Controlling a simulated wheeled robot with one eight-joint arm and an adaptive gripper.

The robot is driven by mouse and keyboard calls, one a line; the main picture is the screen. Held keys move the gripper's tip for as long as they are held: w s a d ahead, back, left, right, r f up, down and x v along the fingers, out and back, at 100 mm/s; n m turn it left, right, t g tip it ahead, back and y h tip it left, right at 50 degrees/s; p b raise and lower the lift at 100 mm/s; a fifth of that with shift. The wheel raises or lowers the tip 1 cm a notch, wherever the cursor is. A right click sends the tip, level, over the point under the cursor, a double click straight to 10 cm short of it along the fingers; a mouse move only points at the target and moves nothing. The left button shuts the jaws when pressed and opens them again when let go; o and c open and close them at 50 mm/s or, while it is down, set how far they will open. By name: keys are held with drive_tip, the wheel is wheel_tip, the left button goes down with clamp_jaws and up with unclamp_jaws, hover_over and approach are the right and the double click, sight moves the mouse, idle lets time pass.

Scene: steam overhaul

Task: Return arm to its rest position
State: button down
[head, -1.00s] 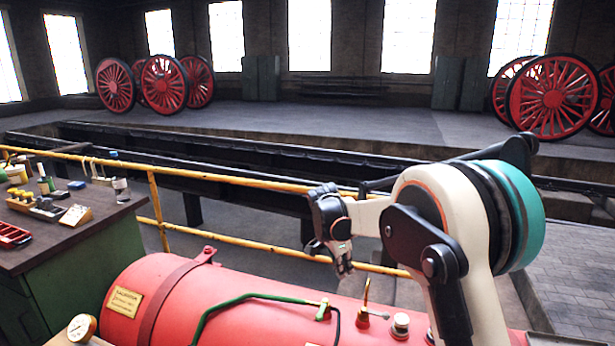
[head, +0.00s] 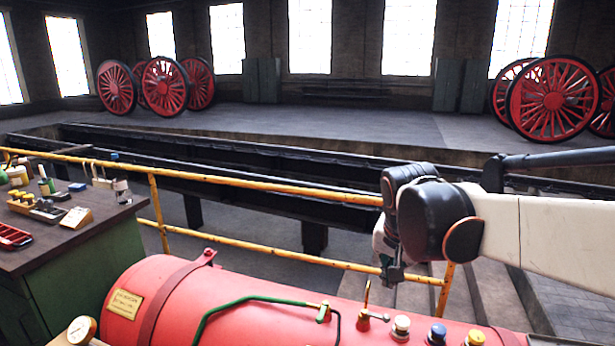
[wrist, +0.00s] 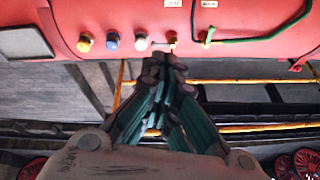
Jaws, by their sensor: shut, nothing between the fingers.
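My gripper (head: 393,276) hangs at the end of my white and black arm in the head view, pointing down over the far edge of the red boiler (head: 240,300). In the wrist view my gripper (wrist: 168,60) is shut with its fingertips together, and nothing shows between them. The fingertips appear in front of the boiler's edge (wrist: 130,22), close in the picture to the row of fittings. I cannot tell the exact gap, but I see no contact.
A yellow railing (head: 260,252) runs behind the boiler, with a dark pit beyond. On the boiler are a green pipe (head: 250,299), a white knob (head: 401,327), a blue knob (head: 437,333) and a yellow knob (head: 475,338). A workbench (head: 85,225) with tools stands left.

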drive_tip(key=s+d+f+n+t, duration=0.1)
drive_tip(key=s+f+n, duration=0.1)
drive_tip(key=s, duration=0.7)
drive_tip(key=s+d+f+n+t+y, duration=0.1)
drive_tip(key=s+n, duration=0.3)
drive_tip(key=s, duration=0.6)
drive_tip(key=shift+d+f+t, duration=0.25)
drive_tip(key=shift+f+t, duration=0.15)
drive_tip(key=shift+t, duration=0.1)
drive_tip(key=shift+r, duration=0.1)
